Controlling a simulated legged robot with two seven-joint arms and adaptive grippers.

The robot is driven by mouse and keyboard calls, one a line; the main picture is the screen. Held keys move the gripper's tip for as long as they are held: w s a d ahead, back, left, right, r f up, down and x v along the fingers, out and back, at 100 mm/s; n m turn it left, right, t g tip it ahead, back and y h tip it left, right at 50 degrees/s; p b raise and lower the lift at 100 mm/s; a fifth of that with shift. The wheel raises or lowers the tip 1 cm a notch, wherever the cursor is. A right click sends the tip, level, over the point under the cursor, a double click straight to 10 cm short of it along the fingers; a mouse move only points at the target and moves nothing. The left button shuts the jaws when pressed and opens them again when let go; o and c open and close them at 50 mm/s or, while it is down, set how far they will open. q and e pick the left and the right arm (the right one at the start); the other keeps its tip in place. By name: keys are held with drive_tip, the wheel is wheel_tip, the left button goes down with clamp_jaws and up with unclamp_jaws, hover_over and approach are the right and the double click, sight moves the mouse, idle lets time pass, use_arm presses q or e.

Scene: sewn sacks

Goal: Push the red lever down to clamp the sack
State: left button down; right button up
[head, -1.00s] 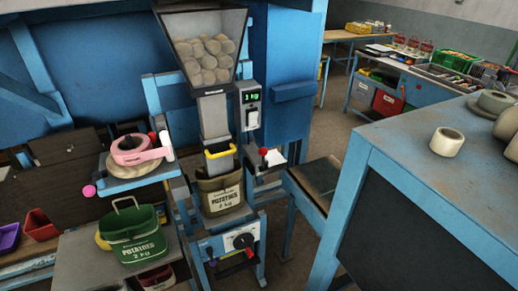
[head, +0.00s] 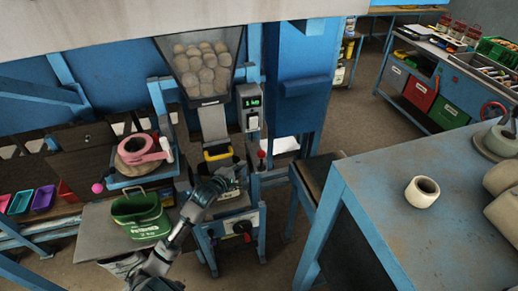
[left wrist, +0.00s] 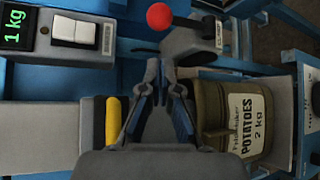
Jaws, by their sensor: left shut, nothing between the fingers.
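The red lever's ball knob (head: 262,154) stands on the right side of the filling station in the head view. In the left wrist view the red knob (left wrist: 159,16) sits on a dark arm at the top, just beyond my fingers. My left gripper (head: 237,170) is shut and empty in front of the spout, left of the knob and apart from it. Its fingers (left wrist: 164,80) show in the middle of the left wrist view. The olive potato sack (left wrist: 210,108) hangs to their right with a white label. In the head view my gripper and arm mostly cover the sack.
A yellow handle (head: 218,153) is on the spout beside my gripper. The hopper (head: 202,65) of potatoes is above. A blue-framed table (head: 400,215) is on the right.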

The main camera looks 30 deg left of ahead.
sight(261, 161)
use_arm(q)
drive_tip(key=p+x, duration=0.1)
drive_tip(key=x, duration=0.8)
drive_tip(key=shift+w, duration=0.35)
drive_tip(key=shift+a+f, duration=0.1)
drive_tip(key=shift+a, duration=0.15)
drive_tip(key=shift+w+f, duration=0.1)
